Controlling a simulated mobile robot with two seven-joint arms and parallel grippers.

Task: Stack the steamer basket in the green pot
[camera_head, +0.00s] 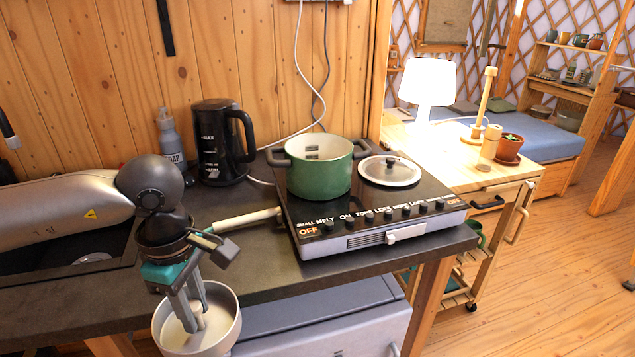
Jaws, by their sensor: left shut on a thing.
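The green pot (318,178) stands upright and open on the left part of the cooktop, with dark side handles and a pale inside. The steamer basket (232,330) is a round, pale metal vessel at the bottom of the view. My left gripper (196,322) points down into it and is shut on what looks like its middle post. The basket hangs in front of the counter's front edge, below and left of the pot and apart from it. The fingers hide part of its inside. My right gripper is not in view.
A glass lid (388,173) lies on the right part of the cooktop (425,194). A black kettle (218,150) and a grey soap bottle (170,142) stand behind. A pale handle (247,219) reaches towards the cooktop's left edge. A lamp (428,84) stands on the side cabinet.

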